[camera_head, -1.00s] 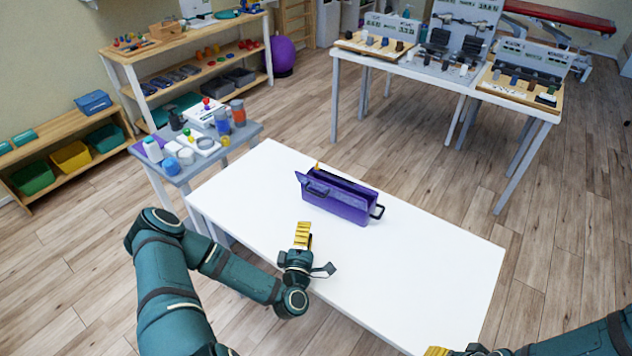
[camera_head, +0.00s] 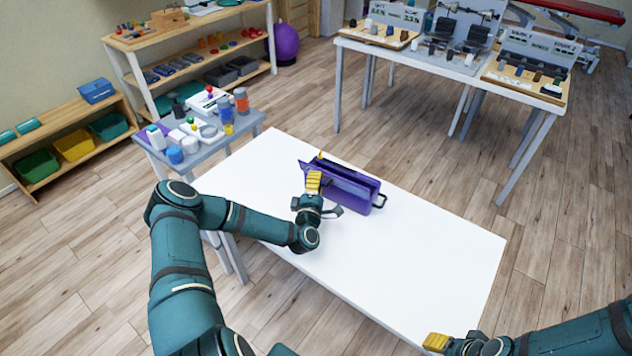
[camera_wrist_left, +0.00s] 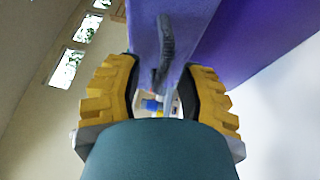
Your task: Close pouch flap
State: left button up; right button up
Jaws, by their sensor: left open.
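A purple pouch (camera_head: 364,199) stands on the white table (camera_head: 420,255), its long top open and the dark inside showing. A dark handle sticks out at its right end. My left gripper (camera_head: 314,183) is at the pouch's near left side and hides part of it. In the left wrist view, my left gripper's yellow-padded fingers (camera_wrist_left: 160,92) are apart. A purple panel of the pouch (camera_wrist_left: 215,40) and its dark handle (camera_wrist_left: 165,50) show just beyond and between the fingertips; I cannot tell if they touch.
A grey side table (camera_head: 205,152) with bottles and small items adjoins the white table's left end. Wooden shelves (camera_head: 190,60) stand behind it. Another white table (camera_head: 440,55) with display boards is at the back right. The white table's right part is clear.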

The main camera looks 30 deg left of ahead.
pick_arm(q)
jog(key=shift+w+a, duration=0.1)
jog(key=shift+w, duration=0.1)
grip_shut()
jog(key=shift+r, duration=0.1)
